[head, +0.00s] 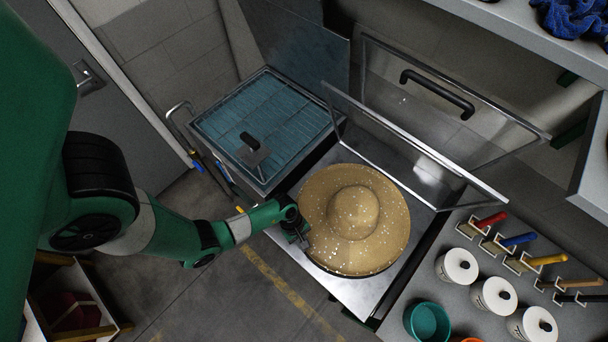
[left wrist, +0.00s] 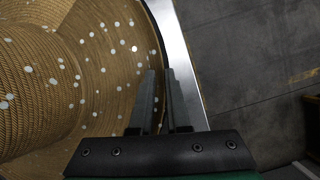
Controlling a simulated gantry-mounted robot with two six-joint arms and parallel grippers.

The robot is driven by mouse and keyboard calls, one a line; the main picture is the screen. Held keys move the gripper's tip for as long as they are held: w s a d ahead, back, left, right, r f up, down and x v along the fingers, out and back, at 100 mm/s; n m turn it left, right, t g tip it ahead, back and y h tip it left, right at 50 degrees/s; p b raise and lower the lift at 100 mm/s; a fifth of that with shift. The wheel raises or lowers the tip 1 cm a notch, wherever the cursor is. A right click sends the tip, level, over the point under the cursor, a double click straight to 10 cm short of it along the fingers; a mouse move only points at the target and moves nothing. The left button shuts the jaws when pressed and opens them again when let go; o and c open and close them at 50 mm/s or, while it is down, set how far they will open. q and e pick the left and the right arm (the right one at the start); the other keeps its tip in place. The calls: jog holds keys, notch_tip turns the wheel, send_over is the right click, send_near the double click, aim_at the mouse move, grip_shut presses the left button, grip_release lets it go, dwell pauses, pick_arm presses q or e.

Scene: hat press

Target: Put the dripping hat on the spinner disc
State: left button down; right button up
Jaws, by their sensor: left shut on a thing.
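The straw hat (head: 354,212), tan with a round crown and wide brim, is dotted with white drops. It is over the metal counter beneath the raised clear lid in the head view. Its brim and crown fill the left of the left wrist view (left wrist: 70,80). My left gripper (head: 303,238) is at the brim's left edge, shut on the brim; its two fingers (left wrist: 166,100) show close together there. A dark curved edge shows under the brim; I cannot tell whether it is the spinner disc or shadow. My right gripper is not in view.
The clear lid (head: 410,145) with a black handle stands raised behind the hat. A tank with a blue slatted cover (head: 262,125) is at the left. White lidded canisters (head: 457,267), a teal bowl (head: 427,321) and coloured-handled tools (head: 520,240) are at the right.

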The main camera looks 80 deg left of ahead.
pick_arm(q)
jog(key=shift+f+b, duration=0.4)
jog(key=shift+f, duration=0.15)
dwell(0.7)
jog(key=c, duration=0.8)
grip_release()
jog(key=shift+r, duration=0.15)
jog(key=shift+a+r+p, duration=0.15)
jog(key=shift+r+p, duration=0.15)
jog(key=shift+r, duration=0.05)
jog(key=p+v, duration=0.3)
jog(key=v, duration=0.7)
jog(key=shift+a+r, duration=0.15)
jog(key=shift+r, duration=0.15)
